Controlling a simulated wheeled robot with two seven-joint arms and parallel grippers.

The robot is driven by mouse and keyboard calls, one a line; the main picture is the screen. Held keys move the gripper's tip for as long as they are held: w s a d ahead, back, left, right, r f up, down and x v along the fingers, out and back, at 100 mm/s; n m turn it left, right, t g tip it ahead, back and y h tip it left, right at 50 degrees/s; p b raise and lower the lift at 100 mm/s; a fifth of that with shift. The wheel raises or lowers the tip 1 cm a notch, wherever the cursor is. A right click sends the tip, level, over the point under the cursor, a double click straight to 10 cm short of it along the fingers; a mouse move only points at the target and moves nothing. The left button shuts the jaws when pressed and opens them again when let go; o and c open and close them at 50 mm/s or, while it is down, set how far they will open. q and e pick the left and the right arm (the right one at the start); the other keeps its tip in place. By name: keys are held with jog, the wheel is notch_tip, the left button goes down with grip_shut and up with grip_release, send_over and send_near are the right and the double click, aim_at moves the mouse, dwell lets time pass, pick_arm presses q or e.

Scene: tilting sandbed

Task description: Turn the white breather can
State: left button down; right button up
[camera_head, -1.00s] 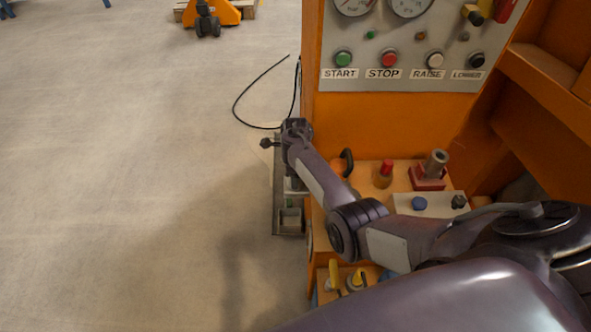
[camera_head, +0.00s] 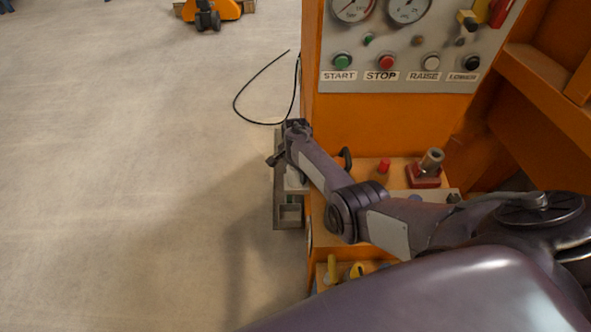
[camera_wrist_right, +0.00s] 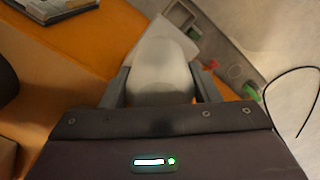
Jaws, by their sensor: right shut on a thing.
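The white breather can (camera_wrist_right: 160,70) shows in the right wrist view as a pale rounded body between the two fingers. My right gripper (camera_wrist_right: 162,88) is shut on it, one finger on each side. The lower part of the can is hidden behind the gripper body. In the head view, my right arm reaches across to the left edge of the orange machine (camera_head: 400,125), and my right gripper (camera_head: 290,160) is at that edge, mostly hidden by the wrist. The can itself cannot be made out clearly there. My left gripper is in neither view.
A control panel with START (camera_head: 342,62) and STOP (camera_head: 386,62) buttons stands above the arm. A red valve block (camera_head: 424,176) and a red-capped bottle (camera_head: 384,170) stand on the orange ledge. A black cable (camera_head: 240,105) loops over the floor.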

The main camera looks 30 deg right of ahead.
jog(key=shift+n, duration=0.5)
jog(key=o, duration=1)
jog(key=shift+f, duration=0.1)
